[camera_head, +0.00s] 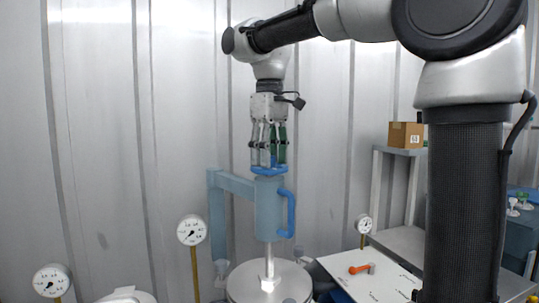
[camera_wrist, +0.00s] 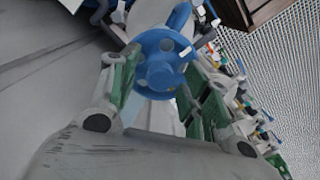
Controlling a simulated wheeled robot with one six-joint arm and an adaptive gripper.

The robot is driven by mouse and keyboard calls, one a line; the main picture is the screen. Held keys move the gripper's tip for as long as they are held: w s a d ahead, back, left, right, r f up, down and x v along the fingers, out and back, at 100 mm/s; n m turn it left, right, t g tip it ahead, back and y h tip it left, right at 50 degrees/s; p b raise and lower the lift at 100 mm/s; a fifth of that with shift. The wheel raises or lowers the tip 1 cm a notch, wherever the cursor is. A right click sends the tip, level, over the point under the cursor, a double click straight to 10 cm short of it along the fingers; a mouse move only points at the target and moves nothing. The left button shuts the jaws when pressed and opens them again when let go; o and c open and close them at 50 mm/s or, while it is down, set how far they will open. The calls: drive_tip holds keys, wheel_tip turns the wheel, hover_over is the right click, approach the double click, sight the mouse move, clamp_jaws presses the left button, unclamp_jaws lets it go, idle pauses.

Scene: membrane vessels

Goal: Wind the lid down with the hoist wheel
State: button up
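The blue hoist wheel (camera_head: 270,171) sits on top of the light blue hoist column (camera_head: 268,210). My gripper (camera_head: 268,163) points straight down at the wheel from above. In the wrist view the wheel (camera_wrist: 160,65) lies between the green-padded fingers of my gripper (camera_wrist: 157,85). The fingers stand apart on either side of the wheel's hub, near its rim; firm contact cannot be made out. The grey round lid (camera_head: 245,283) hangs below the column on a metal rod (camera_head: 268,265). The vessel under it is cut off by the picture's lower edge.
A light blue side arm and post (camera_head: 217,220) stand left of the column, and a blue handle (camera_head: 291,213) sticks out right. Dial gauges (camera_head: 192,230) stand around. A white panel with an orange lever (camera_head: 359,268) is at right. A shelf holds a cardboard box (camera_head: 405,135).

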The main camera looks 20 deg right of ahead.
drive_tip(key=shift+r, duration=0.1)
wheel_tip(320, 180, up, 12)
idle(0.5)
drive_tip(key=s+d+f+m+t, duration=0.1)
drive_tip(key=s+d+f+m, duration=0.1)
drive_tip(key=s+d+f, duration=0.3)
drive_tip(key=s+d+f+m+t, duration=0.2)
drive_tip(key=s+d+f, duration=0.3)
drive_tip(key=f, duration=0.9)
drive_tip(key=s+d+f+m+t, duration=0.1)
drive_tip(key=s+d+f+m, duration=0.1)
drive_tip(key=s+d+f, duration=0.3)
drive_tip(key=s+f, duration=0.4)
drive_tip(key=shift+f+m, duration=0.2)
drive_tip(key=shift+m, duration=0.1)
drive_tip(key=shift+o, duration=0.4)
drive_tip(key=shift+a, duration=0.15)
